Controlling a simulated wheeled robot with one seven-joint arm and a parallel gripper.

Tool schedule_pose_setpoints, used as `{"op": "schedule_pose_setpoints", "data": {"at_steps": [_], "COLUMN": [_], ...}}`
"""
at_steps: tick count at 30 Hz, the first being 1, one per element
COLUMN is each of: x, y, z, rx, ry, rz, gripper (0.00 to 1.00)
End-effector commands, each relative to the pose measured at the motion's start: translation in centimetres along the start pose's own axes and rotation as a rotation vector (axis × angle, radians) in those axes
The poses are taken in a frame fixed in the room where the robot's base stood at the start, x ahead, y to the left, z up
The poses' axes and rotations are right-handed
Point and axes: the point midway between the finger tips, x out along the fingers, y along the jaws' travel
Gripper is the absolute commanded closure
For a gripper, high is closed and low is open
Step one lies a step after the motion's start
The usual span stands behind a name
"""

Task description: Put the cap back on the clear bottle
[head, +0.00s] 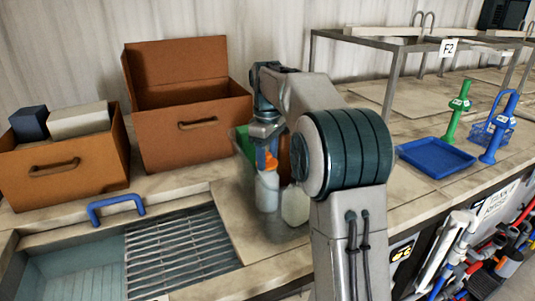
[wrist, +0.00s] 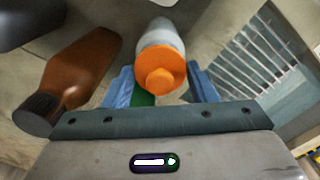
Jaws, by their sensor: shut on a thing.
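My gripper (head: 265,148) points down over the worktop, and its blue fingers (wrist: 160,76) are on either side of an orange cap (wrist: 160,70). It is shut on this cap, which also shows in the head view (head: 266,160). The pale, translucent clear bottle (head: 267,190) stands upright directly below the cap, and its shoulder and body show beyond the cap in the wrist view (wrist: 158,38). The cap hides the bottle's mouth, so I cannot tell whether the cap is seated or just above it.
A brown bottle (wrist: 88,62) with a dark cap is close to the gripper. A whitish container (head: 295,206) stands right of the clear bottle. Brown boxes (head: 190,145) stand behind left, a grated sink (head: 178,250) in front left. A blue tray (head: 436,157) is far right.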

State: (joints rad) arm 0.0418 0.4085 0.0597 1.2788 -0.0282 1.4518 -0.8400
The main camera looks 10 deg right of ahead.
Motion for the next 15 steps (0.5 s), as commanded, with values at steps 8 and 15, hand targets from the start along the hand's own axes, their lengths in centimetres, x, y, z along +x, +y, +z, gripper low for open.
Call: {"op": "schedule_pose_setpoints", "data": {"at_steps": [8, 15], "x": [0.01, 0.01], "y": [0.01, 0.01], "z": [0.00, -0.01], "rx": [0.000, 0.000], "ry": [0.000, 0.000], "rz": [0.000, 0.000], "gripper": [0.42, 0.23]}}
